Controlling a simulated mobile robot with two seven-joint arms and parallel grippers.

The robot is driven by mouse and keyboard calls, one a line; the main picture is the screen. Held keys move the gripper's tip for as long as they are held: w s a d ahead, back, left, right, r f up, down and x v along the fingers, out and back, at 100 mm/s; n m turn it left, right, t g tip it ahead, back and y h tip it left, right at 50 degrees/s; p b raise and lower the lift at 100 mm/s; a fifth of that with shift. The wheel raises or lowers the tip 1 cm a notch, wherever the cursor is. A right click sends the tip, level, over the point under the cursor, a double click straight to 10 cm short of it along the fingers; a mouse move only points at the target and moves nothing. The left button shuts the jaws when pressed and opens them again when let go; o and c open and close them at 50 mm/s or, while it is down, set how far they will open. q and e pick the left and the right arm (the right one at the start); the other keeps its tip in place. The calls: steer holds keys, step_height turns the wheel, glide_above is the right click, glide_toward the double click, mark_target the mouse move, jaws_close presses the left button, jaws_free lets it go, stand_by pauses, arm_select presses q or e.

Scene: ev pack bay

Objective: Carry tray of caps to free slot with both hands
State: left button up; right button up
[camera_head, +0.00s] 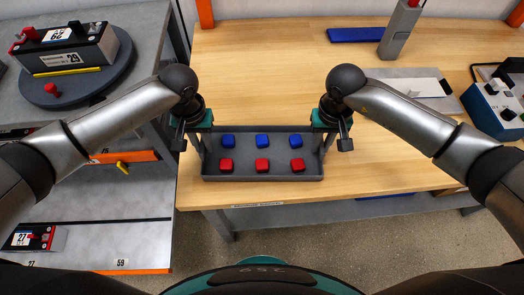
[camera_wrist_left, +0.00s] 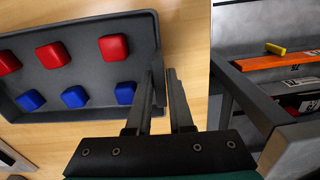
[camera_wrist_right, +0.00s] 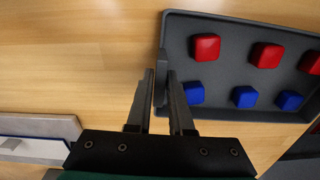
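The grey tray of caps (camera_head: 262,178) is near the front edge of the wooden bench, with blue caps in its far row and red caps in its near row. I cannot tell whether it touches the bench top. My left gripper (camera_head: 203,150) is at the tray's left end. In the left wrist view its fingers (camera_wrist_left: 161,75) close around the tray's end wall (camera_wrist_left: 157,45). My right gripper (camera_head: 322,150) is at the right end. In the right wrist view its fingers (camera_wrist_right: 160,75) close around that end's wall (camera_wrist_right: 164,40).
The wooden bench (camera_head: 260,70) is clear behind the tray. A grey plate with a white panel (camera_head: 420,88), a grey upright device (camera_head: 400,32) and a blue-white box (camera_head: 495,108) stand right. A shelf cart with battery 29 (camera_head: 65,50) stands left.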

arm_select(q)
jaws_close()
arm_select(e)
jaws_close()
stand_by(0.7)
